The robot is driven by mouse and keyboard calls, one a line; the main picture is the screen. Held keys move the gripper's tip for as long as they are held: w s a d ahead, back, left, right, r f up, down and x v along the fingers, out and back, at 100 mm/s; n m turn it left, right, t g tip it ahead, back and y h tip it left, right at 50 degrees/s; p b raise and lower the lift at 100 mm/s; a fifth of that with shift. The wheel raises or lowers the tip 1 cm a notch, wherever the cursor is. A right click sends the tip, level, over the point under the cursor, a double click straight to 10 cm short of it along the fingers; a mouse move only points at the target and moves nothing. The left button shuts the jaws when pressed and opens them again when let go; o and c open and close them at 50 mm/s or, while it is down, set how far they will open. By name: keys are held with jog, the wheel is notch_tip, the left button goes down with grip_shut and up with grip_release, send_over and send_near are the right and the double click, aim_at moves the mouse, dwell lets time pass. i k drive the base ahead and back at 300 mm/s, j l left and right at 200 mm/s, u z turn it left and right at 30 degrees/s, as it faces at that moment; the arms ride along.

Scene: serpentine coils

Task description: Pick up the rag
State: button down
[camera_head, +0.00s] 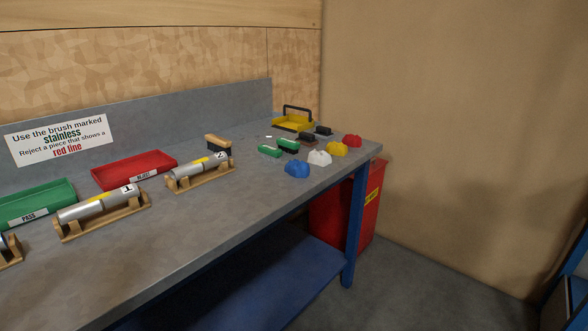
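Several small crumpled rag-like lumps lie at the right end of the grey workbench (175,240). They are a blue one (297,170) near the front edge, a white one (319,158), a yellow one (337,149) and a red one (352,141) near the right corner. I cannot tell from the picture which of them the task means. My gripper is not in view.
Green and black brushes (287,146) lie behind the lumps, by a yellow caddy (292,122). Numbered cylinders (95,208) rest on wooden cradles, before a red tray (133,169) and green tray (36,202). A red bin (328,215) stands beneath the bench's right end.

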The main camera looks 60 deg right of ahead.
aim_at(296, 168)
jog(key=k, duration=0.6)
jog(key=z, duration=1.75)
jog(key=i+j+z, duration=0.25)
jog(key=j, duration=0.15)
jog(key=j+z, duration=0.25)
jog(key=k+j, duration=0.1)
jog(key=k+u, duration=0.1)
jog(key=u, duration=0.25)
jog(key=k+u, duration=0.1)
jog(key=u, duration=0.25)
jog(key=k+u, duration=0.1)
jog(key=u, duration=0.25)
jog(key=l+u, duration=0.4)
jog(key=i+l+u, duration=0.1)
jog(key=l+u, duration=0.3)
jog(key=k+l+u, duration=0.1)
jog(key=l+u, duration=0.25)
jog(key=k+l+u, duration=0.1)
jog(key=l+u, duration=0.3)
jog(key=l, duration=0.15)
jog(key=k+l, duration=0.15)
jog(key=l, duration=0.25)
jog(key=k+l+u, duration=0.1)
jog(key=l, duration=0.3)
jog(key=k+l, duration=0.15)
jog(key=l, duration=0.2)
jog(key=k+l+u, duration=0.1)
jog(key=l, duration=0.3)
jog(key=k+l, duration=0.25)
jog(key=l, duration=0.1)
